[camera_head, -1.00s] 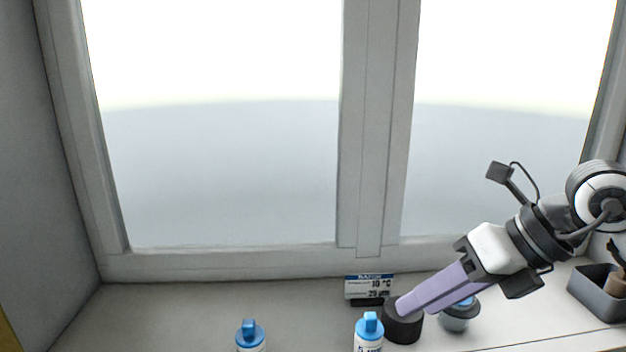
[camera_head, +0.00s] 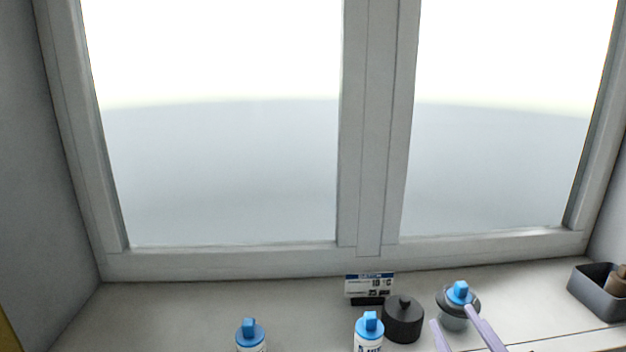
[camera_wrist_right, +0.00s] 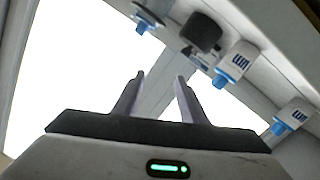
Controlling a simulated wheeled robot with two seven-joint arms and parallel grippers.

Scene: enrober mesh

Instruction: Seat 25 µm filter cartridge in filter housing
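A grey cup-like holder (camera_head: 454,322), apparently the filter housing, stands right of centre with a blue-handled top (camera_head: 459,293) in its mouth. Whether that top's cartridge is fully seated cannot be told. Two white cartridges with blue caps stand at the front edge, a middle one (camera_head: 369,329) and a left one (camera_head: 250,335); their labels are cut off. A black round knobbed cap (camera_head: 403,320) sits between the middle cartridge and the housing. My right gripper (camera_head: 451,315) is open and empty in front of the housing; its parted fingers (camera_wrist_right: 160,76) show in the right wrist view. My left gripper is out of view.
A small sign (camera_head: 368,286) reading 10 °C and 25 µm stands behind the black cap. A grey open bin (camera_head: 594,296) with a brown item sits at the far right. A window frame (camera_head: 375,130) rises behind. The surface at left is clear.

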